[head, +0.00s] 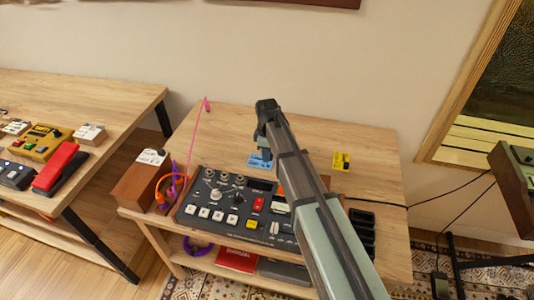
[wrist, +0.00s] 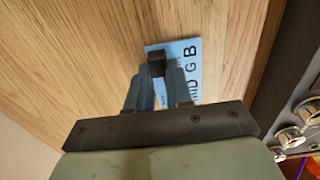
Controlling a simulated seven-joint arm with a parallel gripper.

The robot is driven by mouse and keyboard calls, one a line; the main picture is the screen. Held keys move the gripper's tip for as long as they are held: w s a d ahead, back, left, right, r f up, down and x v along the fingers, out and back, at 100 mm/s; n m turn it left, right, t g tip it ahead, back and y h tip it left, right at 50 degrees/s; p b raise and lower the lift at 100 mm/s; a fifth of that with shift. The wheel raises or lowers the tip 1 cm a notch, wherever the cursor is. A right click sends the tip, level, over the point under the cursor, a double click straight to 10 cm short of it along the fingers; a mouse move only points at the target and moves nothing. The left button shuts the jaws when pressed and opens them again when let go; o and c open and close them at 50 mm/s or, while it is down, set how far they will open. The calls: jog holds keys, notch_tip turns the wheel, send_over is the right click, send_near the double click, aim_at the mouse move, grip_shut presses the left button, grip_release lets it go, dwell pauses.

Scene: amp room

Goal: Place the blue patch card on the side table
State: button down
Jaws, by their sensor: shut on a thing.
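The blue patch card (head: 259,161) is over the wooden side table (head: 220,125), behind the dark control unit. In the wrist view the card (wrist: 188,52) is light blue with dark lettering, partly hidden by the fingers. My gripper (head: 265,153) points down at the card, and its fingers are shut on it. The gripper also shows in the wrist view (wrist: 162,72). The card looks close to the wood; I cannot tell whether it touches it.
The dark control unit (head: 228,212) with knobs and buttons fills the table's front. A yellow card (head: 341,161) lies to the right. A wooden box (head: 143,178) and coloured cables stand at the left. A bench with pedals (head: 62,165) is further left.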

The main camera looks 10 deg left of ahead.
jog(key=shift+f, duration=0.15)
jog(key=c, duration=1)
grip_release()
notch_tip(320, 180, up, 12)
jog(key=shift+r, duration=0.2)
